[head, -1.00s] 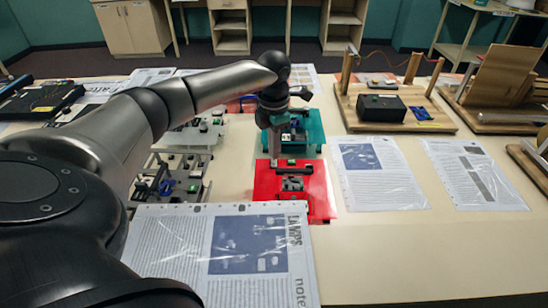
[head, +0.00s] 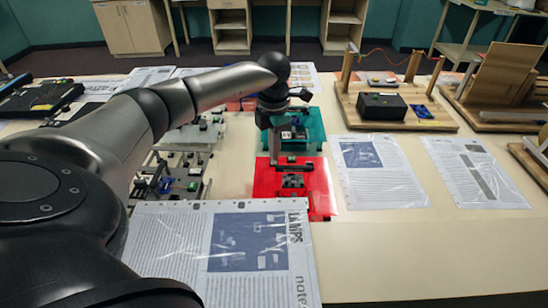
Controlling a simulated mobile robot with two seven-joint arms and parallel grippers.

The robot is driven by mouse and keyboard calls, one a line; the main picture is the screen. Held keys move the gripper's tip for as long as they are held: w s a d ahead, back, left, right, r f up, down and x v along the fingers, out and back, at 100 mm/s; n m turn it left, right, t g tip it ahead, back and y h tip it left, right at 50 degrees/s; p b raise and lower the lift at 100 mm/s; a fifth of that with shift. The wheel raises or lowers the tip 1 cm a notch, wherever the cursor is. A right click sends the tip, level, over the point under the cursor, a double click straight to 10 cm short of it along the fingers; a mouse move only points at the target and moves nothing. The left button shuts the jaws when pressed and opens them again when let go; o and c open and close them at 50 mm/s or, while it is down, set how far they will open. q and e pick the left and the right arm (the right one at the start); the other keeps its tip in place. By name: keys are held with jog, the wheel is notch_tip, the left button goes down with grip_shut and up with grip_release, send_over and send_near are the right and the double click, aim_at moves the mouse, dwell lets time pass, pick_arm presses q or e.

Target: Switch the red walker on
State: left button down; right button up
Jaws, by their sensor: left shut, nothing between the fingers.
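The red walker (head: 318,200) is a flat red plate with a dark part (head: 293,182) in its middle and a small green-topped block (head: 291,160) near its far edge. It lies on the table just beyond the front sheet. My left gripper (head: 274,160) points down over the far left part of the red walker, beside the small block. Its fingers are shut and empty. I cannot tell whether the fingertips touch the walker. A switch is too small to make out clearly. My right gripper is not in view.
A teal walker (head: 315,133) stands just behind the red one. Grey and white boards (head: 195,160) lie to the left. A printed sheet (head: 185,255) lies in front. Wooden stands with a black box (head: 382,106) are at the back right. The front right table is clear.

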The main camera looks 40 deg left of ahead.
pick_arm(q)
jog(key=shift+r+p, duration=2.9)
jog(key=shift+r, duration=0.5)
jog(key=shift+d, duration=0.1)
